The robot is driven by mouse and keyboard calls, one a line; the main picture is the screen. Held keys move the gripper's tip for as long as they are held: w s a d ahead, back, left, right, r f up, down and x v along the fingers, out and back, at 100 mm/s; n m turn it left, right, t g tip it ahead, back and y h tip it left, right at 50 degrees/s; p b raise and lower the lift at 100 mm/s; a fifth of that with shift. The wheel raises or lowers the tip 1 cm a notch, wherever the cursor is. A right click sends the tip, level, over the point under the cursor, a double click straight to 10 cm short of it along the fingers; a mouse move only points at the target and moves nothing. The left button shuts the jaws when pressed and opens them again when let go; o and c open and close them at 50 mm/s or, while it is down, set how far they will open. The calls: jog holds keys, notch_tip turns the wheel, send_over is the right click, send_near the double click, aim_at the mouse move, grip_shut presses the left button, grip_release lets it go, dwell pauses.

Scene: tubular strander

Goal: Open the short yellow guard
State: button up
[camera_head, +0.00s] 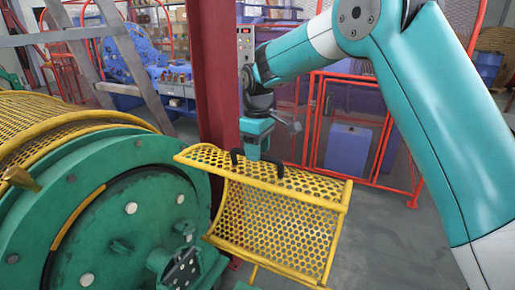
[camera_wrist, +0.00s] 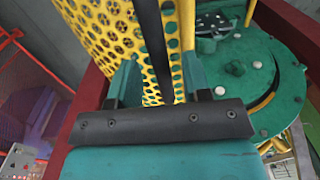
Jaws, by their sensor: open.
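The short yellow guard (camera_head: 285,222) is a curved sheet of perforated metal in a yellow tube frame, to the right of the green round machine housing. In the wrist view its mesh (camera_wrist: 112,25) fills the upper left. A black handle (camera_head: 279,170) stands on its top edge. My gripper (camera_head: 254,150) points down at this handle. In the wrist view, my gripper's (camera_wrist: 157,85) two teal fingers stand apart, one on each side of the black handle bar (camera_wrist: 152,40). The fingers look open, with a gap to the bar. The fingertips' depth along the handle is hard to tell.
The green housing (camera_head: 110,215) stands at left, with a longer yellow mesh guard (camera_head: 60,115) behind it. A dark red post (camera_head: 215,80) rises close behind my gripper. A red-framed fence (camera_head: 365,125) is at the back right. Grey floor (camera_head: 400,245) is free at right.

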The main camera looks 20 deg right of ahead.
jog(key=shift+f, duration=0.35)
grip_shut()
jog(key=shift+t+h, duration=0.3)
jog(key=s+a+b, duration=0.1)
jog(key=s+a, duration=0.2)
jog(key=s+a+f+b, duration=0.1)
jog(key=s+a+b, duration=0.1)
jog(key=s+a, duration=0.1)
jog(key=shift+f, duration=0.15)
grip_release()
